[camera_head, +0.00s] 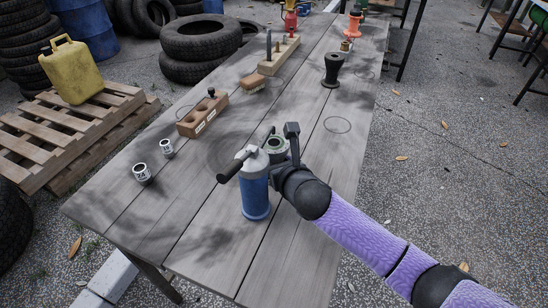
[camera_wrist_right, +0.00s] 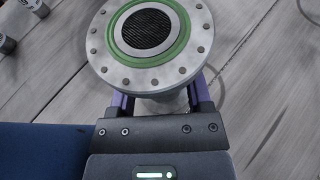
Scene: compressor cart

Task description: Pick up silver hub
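The silver hub (camera_wrist_right: 153,30) is a round flange with a ring of bolt holes, a green ring and a dark mesh centre. In the head view the hub (camera_head: 277,146) is at the table's middle, just behind the blue canister and partly hidden by my right gripper. My right gripper (camera_head: 281,136) reaches it from the front right. In the right wrist view its two fingers (camera_wrist_right: 160,98) stand on either side of the hub's narrower neck, under the flange. Whether they press on the neck, and whether the hub rests on the table, I cannot tell. My left gripper is not in view.
A blue canister (camera_head: 255,190) with a dark side handle stands close beside my right gripper. The table's (camera_head: 310,250) front right is clear.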

